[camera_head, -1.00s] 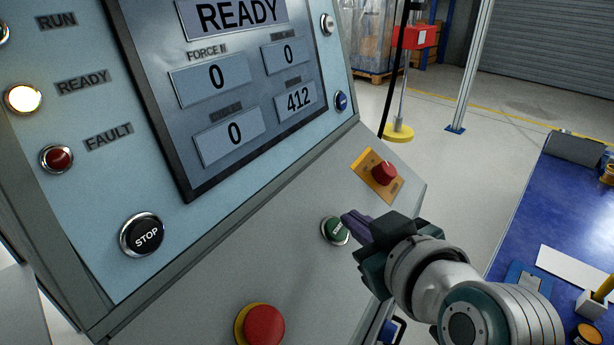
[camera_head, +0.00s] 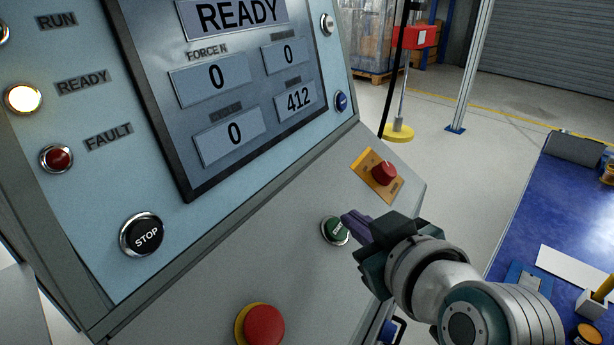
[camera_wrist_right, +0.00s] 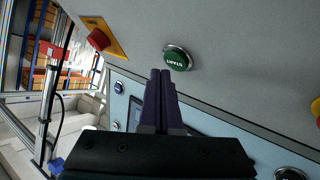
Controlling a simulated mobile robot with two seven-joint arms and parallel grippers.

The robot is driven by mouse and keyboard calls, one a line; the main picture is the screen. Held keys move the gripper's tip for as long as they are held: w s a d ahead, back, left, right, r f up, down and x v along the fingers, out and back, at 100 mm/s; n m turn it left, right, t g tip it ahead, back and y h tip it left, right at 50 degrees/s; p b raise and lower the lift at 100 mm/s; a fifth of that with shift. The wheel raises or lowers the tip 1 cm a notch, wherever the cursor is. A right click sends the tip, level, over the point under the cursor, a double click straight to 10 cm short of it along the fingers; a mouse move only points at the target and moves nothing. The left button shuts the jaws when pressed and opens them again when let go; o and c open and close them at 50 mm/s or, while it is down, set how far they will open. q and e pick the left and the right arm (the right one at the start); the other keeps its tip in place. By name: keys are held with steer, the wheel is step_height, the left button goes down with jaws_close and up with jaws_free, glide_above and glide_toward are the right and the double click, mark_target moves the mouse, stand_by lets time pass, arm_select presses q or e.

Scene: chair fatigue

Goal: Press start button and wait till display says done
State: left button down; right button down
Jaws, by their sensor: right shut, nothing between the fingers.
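The green start button (camera_head: 335,230) sits on the sloping grey lower panel of the console. It also shows in the right wrist view (camera_wrist_right: 177,59), just beyond my fingertips. My right gripper (camera_head: 347,219) is shut and empty, its purple fingers pointing at the button and partly covering it in the head view. I cannot tell if the tips touch it; in the right wrist view (camera_wrist_right: 160,72) they appear just short of it. The display (camera_head: 238,14) reads READY, with 0, 0, 0 and 412 below. My left gripper is not in view.
A black STOP button (camera_head: 142,234), a lit READY lamp (camera_head: 24,98) and an unlit red FAULT lamp (camera_head: 57,158) are on the upper panel. A large red button (camera_head: 263,325) and a red knob on a yellow plate (camera_head: 384,173) flank the start button. A blue-topped bench (camera_head: 555,225) stands right.

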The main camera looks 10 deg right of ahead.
steer(key=shift+w+a+f, duration=0.1)
steer(key=shift+a+f, duration=0.05)
steer(key=shift+f, duration=0.15)
stand_by(0.4)
steer(key=shift+w+a+f+b, duration=0.15)
steer(key=shift+a+f+b, duration=0.05)
steer(key=shift+f+b, duration=0.25)
steer(key=shift+r, duration=0.1)
stand_by(0.5)
steer(key=shift+d+r+p, duration=0.2)
steer(key=shift+r+p, duration=0.35)
steer(key=shift+p, duration=0.15)
steer(key=shift+s+d+r, duration=0.1)
steer(key=shift+s+r, duration=0.05)
steer(key=shift+s, duration=0.1)
